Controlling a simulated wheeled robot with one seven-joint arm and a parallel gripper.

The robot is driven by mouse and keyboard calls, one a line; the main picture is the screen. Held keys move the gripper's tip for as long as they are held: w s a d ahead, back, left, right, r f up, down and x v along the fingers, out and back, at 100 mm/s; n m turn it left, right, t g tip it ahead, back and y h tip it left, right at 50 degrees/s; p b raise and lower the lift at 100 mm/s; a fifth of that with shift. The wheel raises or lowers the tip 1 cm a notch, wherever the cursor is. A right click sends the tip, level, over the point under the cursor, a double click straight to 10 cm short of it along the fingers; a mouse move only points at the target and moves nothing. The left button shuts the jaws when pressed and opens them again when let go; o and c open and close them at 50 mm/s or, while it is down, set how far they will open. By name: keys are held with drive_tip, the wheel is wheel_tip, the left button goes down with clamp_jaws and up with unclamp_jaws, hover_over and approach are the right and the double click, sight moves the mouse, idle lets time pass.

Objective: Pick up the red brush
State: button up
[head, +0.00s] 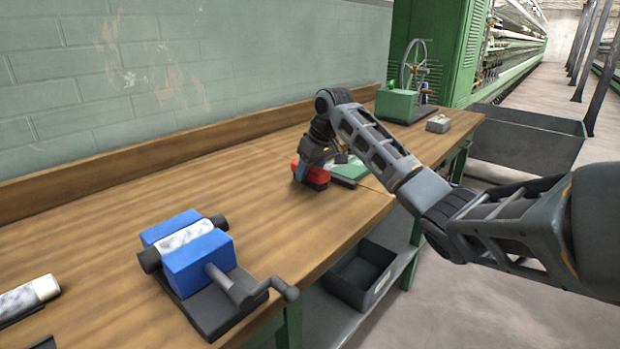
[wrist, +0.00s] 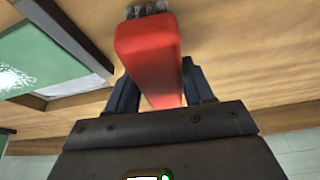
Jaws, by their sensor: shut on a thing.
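The red brush (head: 318,178) is at the far part of the wooden workbench in the head view, right under my gripper (head: 303,172). In the wrist view the red brush (wrist: 150,50) sits between the two dark blue fingers of my gripper (wrist: 155,92), its grey bristles at the top of the picture. My gripper is shut on the brush's red body. The brush is at or very near the bench top; I cannot tell whether it touches. Part of the brush is hidden by the fingers in the head view.
A green flat piece with a dark frame (head: 348,170) lies just right of the brush. A blue crank device (head: 187,258) stands on the near bench. A green machine with a wheel (head: 398,104) and a small grey box (head: 438,124) are at the far end. The bench between is clear.

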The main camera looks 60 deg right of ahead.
wheel_tip(320, 180, up, 2)
drive_tip(key=shift+w+r, duration=0.1)
drive_tip(key=shift+r, duration=0.05)
drive_tip(key=s+d+r, duration=0.4)
drive_tip(key=s+r, duration=0.3)
drive_tip(key=s, duration=0.4)
drive_tip(key=shift+d+b, duration=0.25)
drive_tip(key=shift+b, duration=0.2)
